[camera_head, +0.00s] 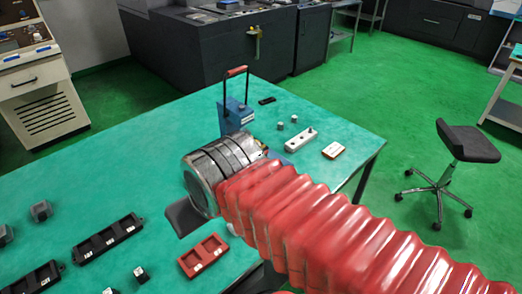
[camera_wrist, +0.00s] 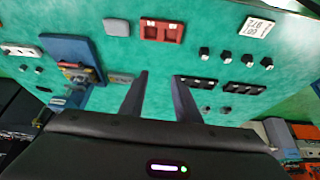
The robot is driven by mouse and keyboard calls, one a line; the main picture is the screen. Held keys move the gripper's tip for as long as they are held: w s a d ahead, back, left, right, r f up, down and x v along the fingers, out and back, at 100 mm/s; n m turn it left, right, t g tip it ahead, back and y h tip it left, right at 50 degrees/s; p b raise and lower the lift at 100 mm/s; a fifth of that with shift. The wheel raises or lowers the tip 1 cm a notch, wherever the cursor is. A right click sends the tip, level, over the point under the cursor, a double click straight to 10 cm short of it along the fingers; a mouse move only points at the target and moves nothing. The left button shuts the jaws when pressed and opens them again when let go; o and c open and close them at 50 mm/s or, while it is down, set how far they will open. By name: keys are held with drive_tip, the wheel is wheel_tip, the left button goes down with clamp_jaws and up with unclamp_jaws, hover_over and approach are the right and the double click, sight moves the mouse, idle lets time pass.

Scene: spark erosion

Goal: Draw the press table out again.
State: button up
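The blue press (camera_head: 236,113) stands upright on the green bench, its lever raised with a red grip at the top. My arm hides its lower front. In the wrist view the press (camera_wrist: 68,50) is at the left, with small brownish and metallic parts at its lower edge. I cannot clearly make out the press table or how far out it is. My gripper (camera_wrist: 160,77) points at the bench to the right of the press in the wrist view. Its two dark fingers are apart with only green bench between them. One dark finger shows below my wrist in the head view.
A red tray (camera_head: 203,255) and black trays (camera_head: 107,238) lie on the bench near side. A pale bar (camera_head: 300,139) and a card (camera_head: 333,150) lie right of the press. Grey pads (camera_wrist: 117,27) lie near my fingers. A stool (camera_head: 455,160) stands right.

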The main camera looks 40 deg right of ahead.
drive_tip(key=shift+w, duration=0.1)
drive_tip(key=w+d+r+m+g, duration=0.2)
drive_tip(key=w+d+m, duration=0.7)
drive_tip(key=w+d, duration=0.6)
drive_tip(key=w+d+f+m, duration=0.2)
drive_tip(key=d+f+m, duration=0.1)
drive_tip(key=d, duration=0.4)
drive_tip(key=w+d+f+m+g, duration=0.1)
drive_tip(key=w+d+f+m, duration=0.1)
drive_tip(key=d, duration=0.6)
drive_tip(key=w+d+f+m, duration=0.2)
drive_tip(key=d+f+m, duration=0.1)
drive_tip(key=d, duration=0.5)
drive_tip(key=shift+w+f+m, duration=0.3)
drive_tip(key=shift+w+f, duration=0.1)
drive_tip(key=shift+f, duration=0.35)
